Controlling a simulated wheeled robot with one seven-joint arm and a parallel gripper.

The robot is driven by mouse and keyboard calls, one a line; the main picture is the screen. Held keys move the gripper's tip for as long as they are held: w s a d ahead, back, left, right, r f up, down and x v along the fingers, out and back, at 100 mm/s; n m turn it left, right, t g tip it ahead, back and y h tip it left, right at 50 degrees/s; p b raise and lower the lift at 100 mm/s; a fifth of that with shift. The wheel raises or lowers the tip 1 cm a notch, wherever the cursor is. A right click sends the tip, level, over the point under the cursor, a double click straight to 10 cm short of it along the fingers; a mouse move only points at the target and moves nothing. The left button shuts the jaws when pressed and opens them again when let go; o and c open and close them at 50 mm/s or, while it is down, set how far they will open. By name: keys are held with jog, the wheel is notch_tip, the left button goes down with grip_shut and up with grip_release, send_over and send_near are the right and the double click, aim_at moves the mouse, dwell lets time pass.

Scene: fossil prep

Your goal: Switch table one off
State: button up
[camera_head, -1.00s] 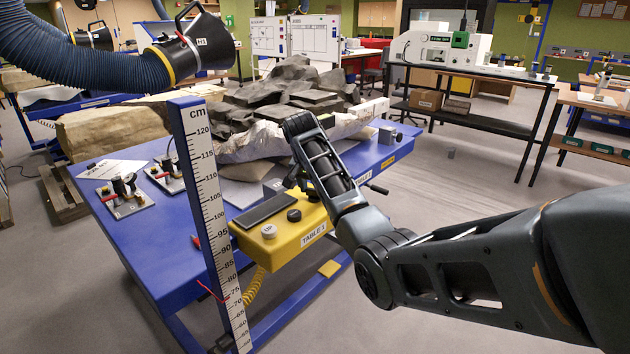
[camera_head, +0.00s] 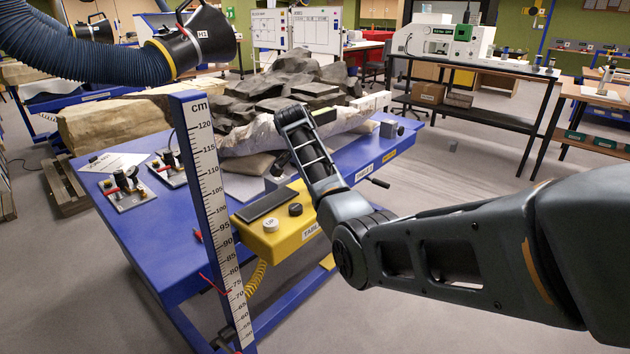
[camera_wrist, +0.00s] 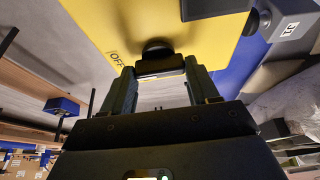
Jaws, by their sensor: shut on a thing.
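The yellow control box labelled TABLE 1 (camera_head: 288,238) is fixed at the near edge of the blue table (camera_head: 160,240). It carries a white UP button (camera_head: 271,224), a black button (camera_head: 295,209) and a dark panel on top. In the wrist view the yellow box (camera_wrist: 110,22) shows an OFF label (camera_wrist: 117,57) beside a black knob (camera_wrist: 158,62). My gripper (camera_wrist: 161,73) is shut on this knob, one finger on each side. In the head view my gripper is hidden behind my arm and the box.
A tall cm scale (camera_head: 210,215) stands just left of the box. Dark rock (camera_head: 280,92) in a white jacket lies on the table. Two small instrument plates (camera_head: 124,190) sit at the table's left. A hose with a black hood (camera_head: 192,45) hangs above. Floor to the right is open.

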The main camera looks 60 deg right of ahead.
jog(key=shift+r, duration=0.1)
jog(key=o, duration=1.1)
jog(key=shift+c, duration=0.2)
jog(key=b+v, duration=0.1)
jog(key=v, duration=0.6)
jog(key=shift+r, duration=0.3)
jog(key=shift+a, duration=0.15)
